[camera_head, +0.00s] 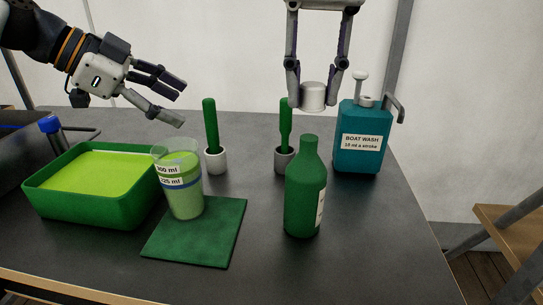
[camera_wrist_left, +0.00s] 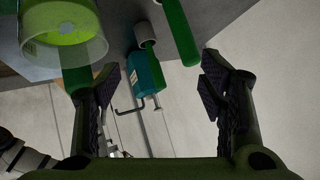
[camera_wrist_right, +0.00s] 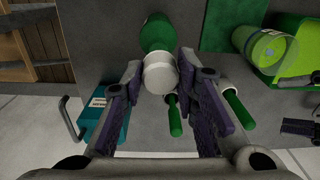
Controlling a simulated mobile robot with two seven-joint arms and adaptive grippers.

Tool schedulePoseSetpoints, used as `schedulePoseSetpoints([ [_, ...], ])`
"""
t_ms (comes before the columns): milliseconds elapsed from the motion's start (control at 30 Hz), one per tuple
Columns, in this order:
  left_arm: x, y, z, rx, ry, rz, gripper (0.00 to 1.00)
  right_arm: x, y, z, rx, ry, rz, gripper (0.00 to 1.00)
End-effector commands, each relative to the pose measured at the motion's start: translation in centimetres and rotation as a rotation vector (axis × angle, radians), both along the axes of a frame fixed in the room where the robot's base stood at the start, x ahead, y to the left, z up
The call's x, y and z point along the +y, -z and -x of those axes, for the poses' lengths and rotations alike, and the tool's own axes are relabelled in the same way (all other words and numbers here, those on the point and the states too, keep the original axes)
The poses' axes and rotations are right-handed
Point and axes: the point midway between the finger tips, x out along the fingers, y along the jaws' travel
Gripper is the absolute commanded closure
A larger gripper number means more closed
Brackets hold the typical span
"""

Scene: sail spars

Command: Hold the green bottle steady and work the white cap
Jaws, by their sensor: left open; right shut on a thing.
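The green bottle (camera_head: 304,195) stands upright on the dark table, right of centre, with a label on its side. No cap sits on its neck. My right gripper (camera_head: 313,92) is shut on the white cap (camera_head: 313,98) and holds it in the air above the bottle's top, apart from it in the head view. In the right wrist view the cap (camera_wrist_right: 160,75) is between the fingers, with the bottle (camera_wrist_right: 156,34) beyond it. My left gripper (camera_head: 181,106) is open and empty, up at the left above the measuring cup, well away from the bottle.
A measuring cup (camera_head: 186,199) stands on a green mat (camera_head: 215,243). A green tray (camera_head: 95,208) of light green liquid is at left, with a blue-capped tube (camera_head: 50,127) nearby. Two green-handled tools (camera_head: 210,122) (camera_head: 285,120) stand in cups. A teal pump bottle (camera_head: 357,158) stands right.

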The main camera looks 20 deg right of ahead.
Motion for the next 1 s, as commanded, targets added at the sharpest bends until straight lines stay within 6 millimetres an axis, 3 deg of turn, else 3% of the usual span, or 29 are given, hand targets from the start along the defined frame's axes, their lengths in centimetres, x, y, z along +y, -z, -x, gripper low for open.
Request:
schedulePoseSetpoints([
  [33, -3.0, 0.7, 2.6, 0.031, 0.074, -0.051, 0.36, 0.0, 0.0, 0.0, 0.000, 0.000, 0.000, 1.00],
  [100, -6.1, 1.8, 6.1, 0.075, 0.162, -0.130, 0.36, 0.0, 0.0, 0.0, 0.000, 0.000, 0.000, 1.00],
  [200, -9.2, 3.3, 10.6, 0.125, 0.264, -0.235, 0.36, 0.0, 0.0, 0.0, 0.000, 0.000, 0.000, 1.00],
  [333, -11.3, 4.7, 14.4, 0.162, 0.340, -0.335, 0.36, 0.0, 0.0, 0.0, 0.000, 0.000, 0.000, 1.00],
  [467, -12.0, 5.7, 15.7, 0.175, 0.364, -0.376, 0.36, 0.0, 0.0, 0.0, 0.000, 0.000, 0.000, 1.00],
  [1000, -14.9, 11.5, 17.6, 0.175, 0.364, -0.377, 0.36, 0.0, 0.0, 0.0, 0.000, 0.000, 0.000, 1.00],
])
